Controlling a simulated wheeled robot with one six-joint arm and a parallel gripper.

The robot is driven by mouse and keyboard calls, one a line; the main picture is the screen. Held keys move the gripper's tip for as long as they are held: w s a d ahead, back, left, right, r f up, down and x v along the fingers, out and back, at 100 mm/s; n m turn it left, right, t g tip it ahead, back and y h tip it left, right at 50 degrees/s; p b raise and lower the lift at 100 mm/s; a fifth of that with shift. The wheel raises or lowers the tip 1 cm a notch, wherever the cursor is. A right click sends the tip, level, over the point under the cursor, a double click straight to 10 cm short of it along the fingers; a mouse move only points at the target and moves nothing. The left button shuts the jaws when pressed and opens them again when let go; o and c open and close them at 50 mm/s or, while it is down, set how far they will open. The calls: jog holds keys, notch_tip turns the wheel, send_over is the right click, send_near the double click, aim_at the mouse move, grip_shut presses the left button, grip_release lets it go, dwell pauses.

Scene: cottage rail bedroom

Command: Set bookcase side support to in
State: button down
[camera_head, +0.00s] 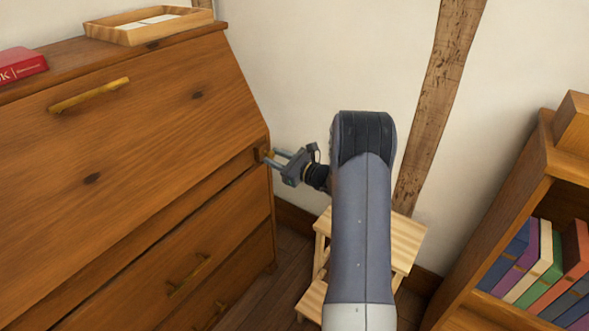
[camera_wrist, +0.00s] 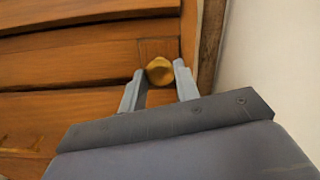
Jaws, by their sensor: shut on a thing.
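The wooden desk-like bookcase (camera_head: 150,110) stands at the left with its slanted front panel closed. Its side support (camera_wrist: 150,47) shows in the wrist view as a narrow wooden end beside the drawer fronts, with a round brass knob (camera_wrist: 159,71). My gripper (camera_head: 267,158) is at the right end of the front, just below the slanted panel. In the wrist view my gripper (camera_wrist: 158,80) has one finger on each side of the knob and is shut on it. I cannot tell how far the support stands out from the front.
A wooden tray (camera_head: 149,25) with white cards and a red book (camera_head: 20,66) lie on top of the bookcase. A small light-wood step stool (camera_head: 405,235) stands behind my arm. A shelf (camera_head: 505,235) with several coloured books is at the right. A wall with a timber post is behind.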

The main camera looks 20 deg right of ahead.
jog(key=shift+x, duration=0.85)
jog(key=shift+a+r, duration=0.1)
jog(key=c, duration=1.1)
grip_release()
jog(key=shift+w, duration=0.15)
jog(key=shift+o, duration=0.2)
jog(key=p+v, duration=0.1)
jog(key=v, duration=0.9)
jog(key=shift+s+d, duration=0.25)
jog(key=shift+s, duration=0.1)
